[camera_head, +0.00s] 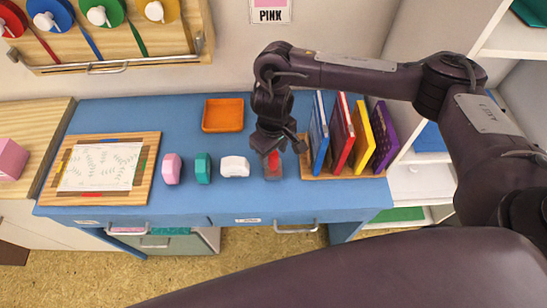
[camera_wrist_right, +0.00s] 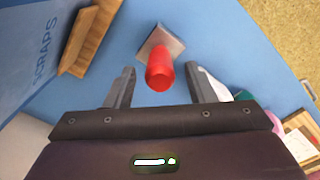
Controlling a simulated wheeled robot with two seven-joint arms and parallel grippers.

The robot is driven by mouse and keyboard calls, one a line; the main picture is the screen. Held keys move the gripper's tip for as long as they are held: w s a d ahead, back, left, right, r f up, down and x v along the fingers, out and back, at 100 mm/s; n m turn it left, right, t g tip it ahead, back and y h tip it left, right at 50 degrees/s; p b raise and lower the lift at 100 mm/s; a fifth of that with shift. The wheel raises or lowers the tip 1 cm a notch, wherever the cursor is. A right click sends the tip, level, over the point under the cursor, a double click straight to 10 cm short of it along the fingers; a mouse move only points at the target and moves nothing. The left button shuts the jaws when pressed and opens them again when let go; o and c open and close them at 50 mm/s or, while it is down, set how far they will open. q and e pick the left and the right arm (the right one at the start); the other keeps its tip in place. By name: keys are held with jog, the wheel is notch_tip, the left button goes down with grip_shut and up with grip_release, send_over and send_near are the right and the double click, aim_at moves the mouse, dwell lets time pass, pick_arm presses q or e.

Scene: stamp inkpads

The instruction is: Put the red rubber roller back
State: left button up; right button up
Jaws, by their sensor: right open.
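The red rubber roller (camera_head: 273,161) is on the blue table, left of the row of upright books. In the right wrist view its red handle (camera_wrist_right: 159,72) points up toward the camera, with a grey square part (camera_wrist_right: 166,42) around its foot. My right gripper (camera_head: 281,149) is open and empty above it, pointing down. In the wrist view its two fingers (camera_wrist_right: 160,80) stand apart on either side of the red handle, with gaps on both sides. The gripper partly hides the roller in the head view. My left gripper is not in view.
A wooden rack (camera_head: 310,170) of coloured books stands just right of the roller. An orange tray (camera_head: 223,114) lies behind. A wooden board (camera_head: 145,148) with paper is at the left.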

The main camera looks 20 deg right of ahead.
notch_tip(320, 180, up, 7)
jog(key=shift+r+p, duration=0.1)
jog(key=shift+p, duration=0.4)
